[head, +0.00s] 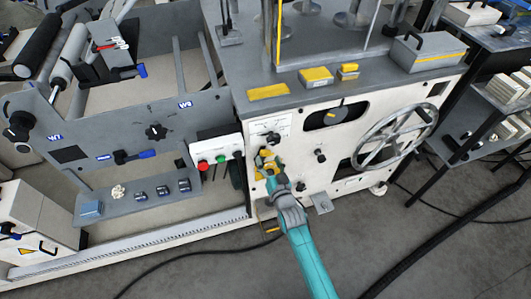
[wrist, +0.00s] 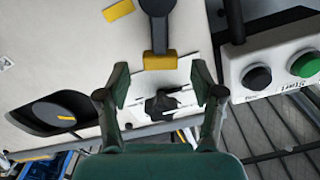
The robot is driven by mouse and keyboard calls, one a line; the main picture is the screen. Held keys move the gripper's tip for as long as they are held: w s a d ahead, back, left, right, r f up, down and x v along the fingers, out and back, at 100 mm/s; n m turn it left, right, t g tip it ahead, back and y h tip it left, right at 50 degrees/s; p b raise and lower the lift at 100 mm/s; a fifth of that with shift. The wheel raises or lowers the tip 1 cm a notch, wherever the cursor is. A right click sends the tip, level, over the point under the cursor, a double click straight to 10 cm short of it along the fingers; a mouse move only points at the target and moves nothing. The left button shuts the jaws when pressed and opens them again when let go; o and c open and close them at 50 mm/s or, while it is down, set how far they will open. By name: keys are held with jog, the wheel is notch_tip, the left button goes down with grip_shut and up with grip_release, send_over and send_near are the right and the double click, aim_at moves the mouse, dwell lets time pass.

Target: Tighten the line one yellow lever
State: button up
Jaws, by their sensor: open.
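In the wrist view, a dark grey lever (wrist: 158,30) with a yellow end (wrist: 160,61) reaches down from the top edge on the white panel. My gripper (wrist: 160,84) is open, its two fingers spread to either side just below that yellow end. Nothing is between the fingertips that I can see as held. A black knob on a white plate (wrist: 166,102) shows between the fingers, behind them. In the head view, my gripper (head: 268,168) is at the machine's front panel, where yellow parts (head: 265,154) show, partly hidden by it.
A button box (head: 216,154) stands close to the left of my gripper in the head view. A dial window (head: 333,115) and a large handwheel (head: 394,137) are to the right. A black cable (head: 200,262) lies on the floor.

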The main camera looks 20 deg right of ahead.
aim_at(266, 155)
jog(key=shift+w, duration=2.15)
grip_shut()
